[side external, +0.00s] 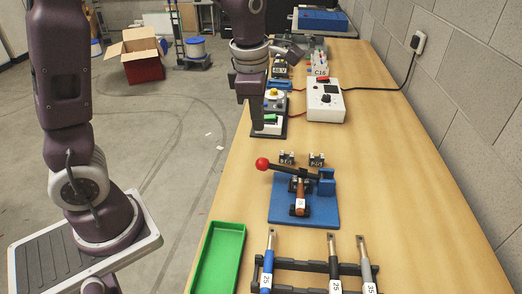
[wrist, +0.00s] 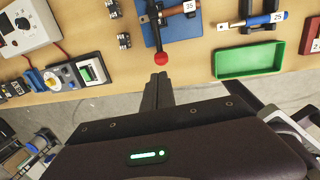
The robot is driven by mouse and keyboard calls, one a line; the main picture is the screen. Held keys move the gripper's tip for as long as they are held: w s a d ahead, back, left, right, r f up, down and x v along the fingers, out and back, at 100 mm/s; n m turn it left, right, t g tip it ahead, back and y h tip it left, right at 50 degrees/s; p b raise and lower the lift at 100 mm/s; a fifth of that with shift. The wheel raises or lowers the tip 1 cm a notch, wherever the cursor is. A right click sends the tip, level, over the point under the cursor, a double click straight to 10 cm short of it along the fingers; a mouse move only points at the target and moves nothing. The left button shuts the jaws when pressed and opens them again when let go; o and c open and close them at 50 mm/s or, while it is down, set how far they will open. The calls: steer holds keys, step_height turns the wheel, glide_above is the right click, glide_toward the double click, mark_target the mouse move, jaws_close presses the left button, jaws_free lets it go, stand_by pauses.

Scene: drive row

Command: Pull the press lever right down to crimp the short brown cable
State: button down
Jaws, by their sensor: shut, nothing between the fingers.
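The press stands on a blue base (side external: 320,210) on the bench. Its black lever (side external: 288,171) reaches left from the blue upright (side external: 326,184), nearly level, with a red ball knob (side external: 262,164) at its free end. The short brown cable (side external: 300,188) sits in the press under the lever with a white tag on it. My gripper (side external: 266,128) points down beyond the knob, above the bench's left edge. In the wrist view my shut, empty fingers (wrist: 159,78) are close to the red knob (wrist: 161,59), apart from it in the picture.
A green tray (side external: 219,258) and a black rack (side external: 310,266) with several tagged cables are in front. A switch unit (side external: 268,126) and a white meter box (side external: 325,101) stand behind. Bare bench lies right of the press.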

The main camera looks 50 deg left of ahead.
mark_target(262, 159)
steer(key=f, duration=0.3)
steer(key=w+f, duration=0.1)
steer(key=f, duration=0.6)
steer(key=shift+w+a+f, duration=0.2)
steer(key=shift+a, duration=0.1)
